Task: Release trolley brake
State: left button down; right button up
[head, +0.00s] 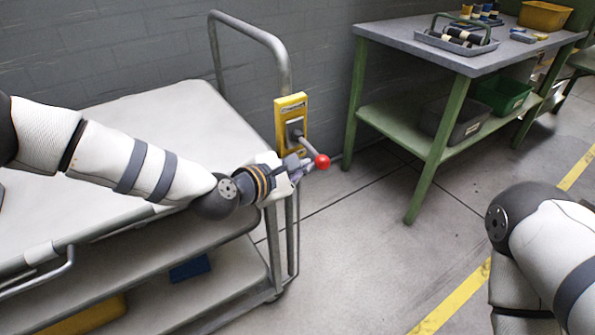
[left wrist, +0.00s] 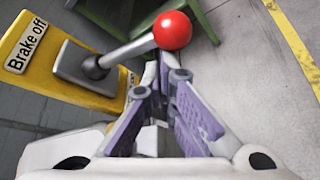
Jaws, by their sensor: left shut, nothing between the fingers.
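The trolley (head: 160,120) stands at the left, with a yellow brake plate (head: 283,108) on its handle post. The brake lever (head: 309,147) slants down and right from its grey mount to a red knob (head: 322,161). In the left wrist view, the plate (left wrist: 30,80) bears a "Brake off" label (left wrist: 26,46), and the lever (left wrist: 128,50) points away from it to the red knob (left wrist: 173,30). My left gripper (head: 303,165) is shut and empty beside the lever, its fingertips (left wrist: 164,70) below the knob in the wrist view. Contact is unclear. My right gripper is out of view.
A green-framed workbench (head: 465,55) with a tool tray (head: 458,40) and bins stands at the back right. The trolley's tubular handle (head: 283,70) rises behind the plate. My right arm shows at the lower right. The floor (head: 370,240) between is clear.

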aim_at(313, 156)
pick_arm(q)
jog(key=r+n+g, duration=0.1)
jog(key=r+n+g+h, duration=0.1)
jog(key=r, duration=0.1)
jog(key=shift+s+d+n, duration=0.15)
jog(key=shift+s+n, duration=0.05)
jog(key=shift+n, duration=0.1)
jog(key=shift+r+p, duration=0.3)
jog(key=shift+r, duration=0.45)
jog(key=shift+w+r, duration=0.1)
